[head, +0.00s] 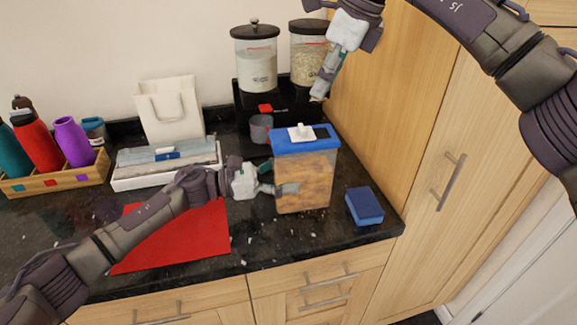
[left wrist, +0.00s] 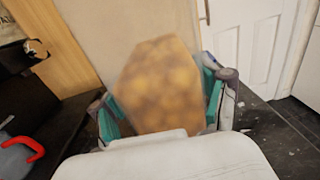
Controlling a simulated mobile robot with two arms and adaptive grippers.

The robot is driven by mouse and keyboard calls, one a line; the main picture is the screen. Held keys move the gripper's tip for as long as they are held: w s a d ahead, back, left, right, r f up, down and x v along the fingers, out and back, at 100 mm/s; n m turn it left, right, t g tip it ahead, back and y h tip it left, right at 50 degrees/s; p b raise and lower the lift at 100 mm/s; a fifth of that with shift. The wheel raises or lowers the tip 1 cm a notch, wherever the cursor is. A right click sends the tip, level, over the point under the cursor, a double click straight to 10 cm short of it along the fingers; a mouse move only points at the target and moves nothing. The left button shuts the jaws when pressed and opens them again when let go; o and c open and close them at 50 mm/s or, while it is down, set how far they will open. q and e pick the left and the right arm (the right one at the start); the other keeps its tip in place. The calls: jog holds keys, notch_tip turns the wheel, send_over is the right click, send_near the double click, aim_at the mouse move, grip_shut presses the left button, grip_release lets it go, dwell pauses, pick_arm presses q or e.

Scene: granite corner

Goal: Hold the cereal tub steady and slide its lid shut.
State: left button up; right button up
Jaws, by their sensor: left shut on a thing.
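The cereal tub (head: 306,180) stands upright on the dark counter, clear-walled with orange-brown cereal inside and a blue top. Its lid (head: 300,132) has a white knob, and a dark gap shows to the right of the knob. My left gripper (head: 281,189) is shut on the tub's left side at mid-height. In the left wrist view the tub (left wrist: 160,85) sits between the teal fingers of this gripper (left wrist: 162,108). My right gripper (head: 324,86) is above and behind the tub, pointing down, apart from the lid. Its fingers are seen edge-on.
A blue sponge (head: 364,206) lies right of the tub. A red mat (head: 175,237) lies front left. A tall wooden cabinet (head: 390,120) bounds the right.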

jog(key=shift+a+m, duration=0.1)
jog(key=shift+m, duration=0.3)
jog(key=shift+c, duration=1.3)
jog(key=shift+w+a+r+m, duration=0.1)
jog(key=shift+m, duration=0.5)
grip_shut()
jog(key=a+m, duration=0.1)
jog(key=m, duration=0.8)
jog(key=a+m+g, duration=0.1)
jog(key=a+m, duration=0.1)
jog(key=m, duration=0.7)
jog(key=a+m+g, duration=0.1)
jog(key=a+m, duration=0.1)
jog(key=m, duration=0.7)
jog(key=shift+w+a+r, duration=0.15)
jog(key=shift+w+r, duration=0.15)
